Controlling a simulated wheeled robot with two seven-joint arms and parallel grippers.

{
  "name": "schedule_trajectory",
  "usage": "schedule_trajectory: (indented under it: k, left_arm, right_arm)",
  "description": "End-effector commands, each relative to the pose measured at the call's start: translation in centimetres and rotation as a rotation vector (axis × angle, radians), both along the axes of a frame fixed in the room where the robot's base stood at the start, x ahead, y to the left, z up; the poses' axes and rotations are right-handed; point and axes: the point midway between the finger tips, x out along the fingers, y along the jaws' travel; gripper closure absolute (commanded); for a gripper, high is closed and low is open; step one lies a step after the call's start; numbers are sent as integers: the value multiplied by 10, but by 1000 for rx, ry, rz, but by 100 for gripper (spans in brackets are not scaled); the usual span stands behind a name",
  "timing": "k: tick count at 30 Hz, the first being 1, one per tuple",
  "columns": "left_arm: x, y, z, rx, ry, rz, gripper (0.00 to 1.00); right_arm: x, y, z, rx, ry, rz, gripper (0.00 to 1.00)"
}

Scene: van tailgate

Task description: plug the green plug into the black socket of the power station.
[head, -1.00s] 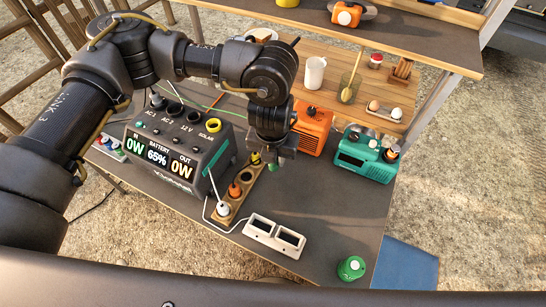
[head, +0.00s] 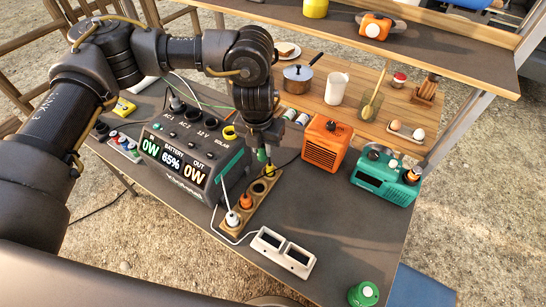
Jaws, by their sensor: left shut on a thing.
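My left gripper (head: 262,147) is shut on the green plug (head: 262,156), which shows as a small green tip under the fingers. Both are just right of the power station (head: 190,165), above the far end of the plug board. On the station's top a row of round sockets stands behind labels AC 1, AC 2, 12V and SOLAR. A black socket (head: 193,114) stands open near the AC 2 label. A grey plug (head: 176,103) sits beside it, and the SOLAR socket (head: 229,132) has a yellow ring. My right gripper is not in view.
The wooden plug board (head: 223,229) holds white (head: 233,217), orange (head: 246,201) and yellow (head: 270,170) plugs. An orange heater (head: 325,145) and green radio (head: 385,180) stand to the right. A white twin-window box (head: 283,252) lies in front.

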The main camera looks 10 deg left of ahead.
Motion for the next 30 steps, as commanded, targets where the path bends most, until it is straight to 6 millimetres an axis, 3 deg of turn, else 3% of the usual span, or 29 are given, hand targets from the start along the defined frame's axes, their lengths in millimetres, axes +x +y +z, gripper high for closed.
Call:
schedule_trajectory:
  k: [30]
  left_arm:
    - [90,124,0,-1,-1,5,98]
  right_arm:
    - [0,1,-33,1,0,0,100]
